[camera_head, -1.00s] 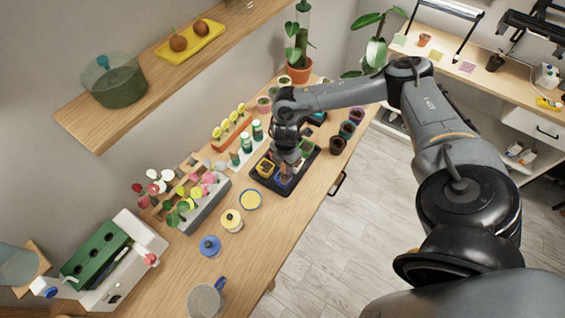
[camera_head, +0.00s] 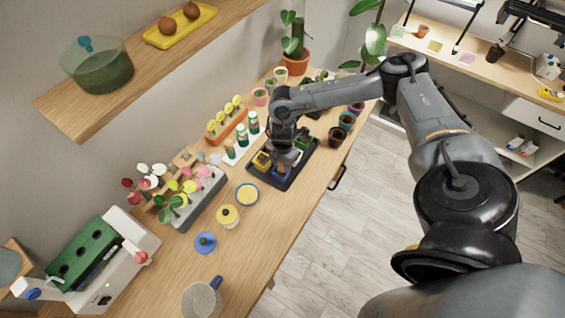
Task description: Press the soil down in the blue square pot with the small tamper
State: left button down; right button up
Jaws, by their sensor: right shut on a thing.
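The blue square pot (camera_head: 281,175) stands in the dark tray (camera_head: 296,178) on the wooden bench, at the tray's near side. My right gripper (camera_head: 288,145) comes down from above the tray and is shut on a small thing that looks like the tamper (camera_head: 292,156). The tamper is mostly hidden by the fingers and sits just above or at the blue pot; contact cannot be told. The soil in the blue pot is largely covered. A yellow square pot (camera_head: 262,161) and a green pot (camera_head: 302,143) stand in the same tray. My left gripper is not in view.
Dark round pots (camera_head: 336,136) stand right of the tray. A wooden shelf (camera_head: 120,85) overhangs the back.

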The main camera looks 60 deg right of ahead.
jog(key=shift+f, duration=0.25)
dwell(0.6)
jog(key=shift+f+b, duration=0.3)
dwell(1.3)
jog(key=shift+f, duration=0.15)
dwell(0.5)
jog(key=shift+p, duration=0.4)
notch_tip(320, 180, up, 2)
jog(key=shift+r+p, duration=0.25)
jog(key=shift+p, duration=0.9)
notch_tip(320, 180, up, 5)
jog(key=p, duration=0.5)
jog(key=shift+f, duration=0.1)
